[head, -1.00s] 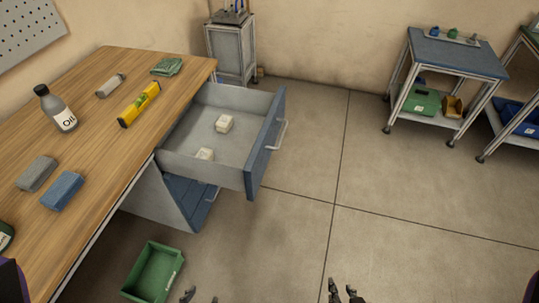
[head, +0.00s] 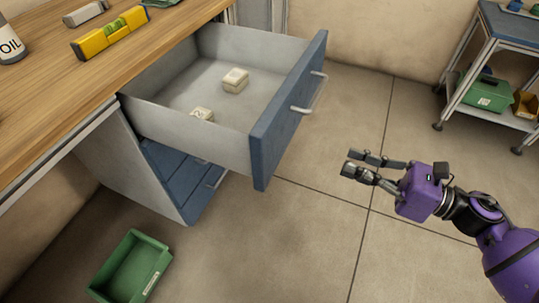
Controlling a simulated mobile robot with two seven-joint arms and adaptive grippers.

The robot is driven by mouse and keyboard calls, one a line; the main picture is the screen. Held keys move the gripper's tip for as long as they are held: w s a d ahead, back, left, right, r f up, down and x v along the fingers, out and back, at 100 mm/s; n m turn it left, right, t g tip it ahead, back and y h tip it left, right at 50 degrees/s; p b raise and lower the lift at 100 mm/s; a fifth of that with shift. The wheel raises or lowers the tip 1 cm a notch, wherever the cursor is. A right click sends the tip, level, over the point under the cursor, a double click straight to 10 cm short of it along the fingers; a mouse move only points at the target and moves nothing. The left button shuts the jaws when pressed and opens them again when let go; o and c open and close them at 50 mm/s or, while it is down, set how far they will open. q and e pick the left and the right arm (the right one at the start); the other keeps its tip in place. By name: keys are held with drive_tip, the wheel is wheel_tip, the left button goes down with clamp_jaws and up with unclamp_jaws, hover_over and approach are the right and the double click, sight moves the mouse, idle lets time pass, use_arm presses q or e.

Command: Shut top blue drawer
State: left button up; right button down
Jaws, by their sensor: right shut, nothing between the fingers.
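The top blue drawer (head: 284,122) is pulled well out from under the wooden workbench. Its blue front carries a silver bar handle (head: 312,96) and faces right. Two small pale boxes lie inside, one near the middle (head: 235,80) and one by the near wall (head: 202,115). My right gripper (head: 346,163) is to the right of the drawer front, in front of its handle side and apart from it. Its fingers point left toward the drawer and are shut and empty. My left gripper is out of view.
The wooden bench top (head: 60,80) holds a yellow level (head: 110,33) and an oil bottle (head: 10,45). Lower blue drawers (head: 180,180) are beneath. A green bin (head: 132,265) is on the floor. A cart (head: 510,60) stands at the right. Floor right of the drawer is clear.

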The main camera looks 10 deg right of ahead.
drive_tip(key=s+a+n+g, duration=0.1)
drive_tip(key=s+n, duration=0.1)
drive_tip(key=n, duration=0.1)
approach(275, 149)
drive_tip(key=shift+y, duration=0.4)
drive_tip(key=x, duration=0.7)
drive_tip(key=shift+f, duration=0.1)
